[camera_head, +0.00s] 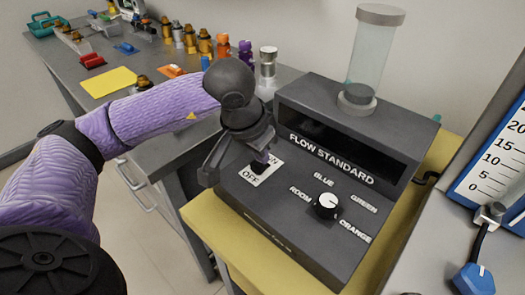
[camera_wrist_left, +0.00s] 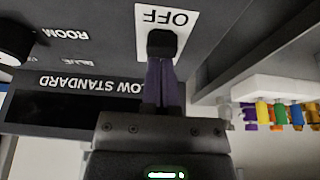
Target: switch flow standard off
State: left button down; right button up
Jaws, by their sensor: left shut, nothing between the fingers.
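The flow standard (camera_head: 292,225) is a dark grey box with a glass tube (camera_head: 372,55) on top, a round dial (camera_head: 326,205) and a white ON/OFF switch plate (camera_head: 252,177). My left gripper (camera_head: 262,158) is shut and empty, with its fingers over the plate and covering the switch. The left wrist view shows the plate (camera_wrist_left: 188,20) upside down with the OFF label clear of the fingers. The dark fingertips (camera_wrist_left: 162,43) lie over the middle of the plate; I cannot tell whether they touch the switch. My right gripper is not in view.
The box stands on a yellow stand (camera_head: 205,230). A grey bench (camera_head: 125,70) behind it holds colored bottles, a yellow sheet (camera_head: 109,82) and trays. A blue scale board (camera_head: 500,160) and a blue-handled tool (camera_head: 474,278) are at the right.

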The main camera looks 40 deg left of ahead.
pick_arm(q)
jog(key=p+v, duration=0.3)
jog(key=v, duration=0.6)
jog(key=shift+s+r, duration=0.1)
jog(key=shift+s, duration=0.05)
